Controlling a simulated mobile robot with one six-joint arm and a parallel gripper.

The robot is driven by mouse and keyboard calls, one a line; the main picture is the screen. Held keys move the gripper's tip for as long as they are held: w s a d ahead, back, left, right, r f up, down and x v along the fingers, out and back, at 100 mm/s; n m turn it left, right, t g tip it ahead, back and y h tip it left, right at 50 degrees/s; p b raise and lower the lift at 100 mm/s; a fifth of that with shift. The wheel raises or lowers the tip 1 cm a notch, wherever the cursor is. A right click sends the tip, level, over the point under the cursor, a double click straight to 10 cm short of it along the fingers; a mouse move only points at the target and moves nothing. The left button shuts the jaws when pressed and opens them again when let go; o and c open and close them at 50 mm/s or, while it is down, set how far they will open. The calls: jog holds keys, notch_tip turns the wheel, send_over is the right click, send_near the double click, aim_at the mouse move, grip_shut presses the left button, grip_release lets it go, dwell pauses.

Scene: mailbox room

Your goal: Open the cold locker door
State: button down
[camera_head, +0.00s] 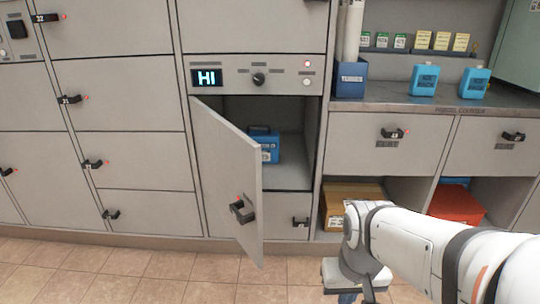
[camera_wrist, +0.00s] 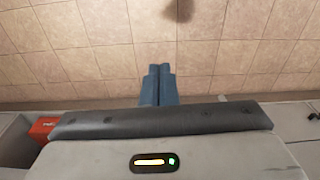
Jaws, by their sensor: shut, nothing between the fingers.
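The cold locker door (camera_head: 228,160) stands partly open, swung out toward the camera from its left hinge side. It carries a dark handle (camera_head: 243,210) with a small red light. Inside the locker opening sits a blue box (camera_head: 264,146) with a label. Above it is a panel with a lit "HI" display (camera_head: 206,77) and a knob (camera_head: 258,79). My gripper (camera_wrist: 160,68) is shut and empty, with its blue fingers together over the tiled floor. In the head view my gripper is low, to the right of the door and apart from it, largely cut off by the bottom edge.
Shut lockers with dark handles fill the left wall. On the right a counter (camera_head: 420,105) holds two blue ice packs (camera_head: 425,80) above shut drawers. Under it are a cardboard box (camera_head: 345,196) and a red box (camera_head: 456,205). The tiled floor (camera_head: 140,275) in front is clear.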

jog(key=shift+r, duration=0.1)
jog(key=w+a+r+g+y+p, duration=0.45)
jog(key=w+r+y+p, duration=0.45)
jog(key=w+y+p, duration=0.4)
jog(key=w+d+r+m+t+y+p, duration=0.1)
jog(key=w+d+t+y+p, duration=0.1)
jog(key=w+t+p, duration=0.3)
jog(key=w+d+m+t+y+p, duration=0.1)
jog(key=w+d+t+y+p, duration=0.15)
jog(key=w, duration=0.45)
jog(key=s+x, duration=0.3)
jog(key=x, duration=1)
jog(key=shift+a, duration=0.35)
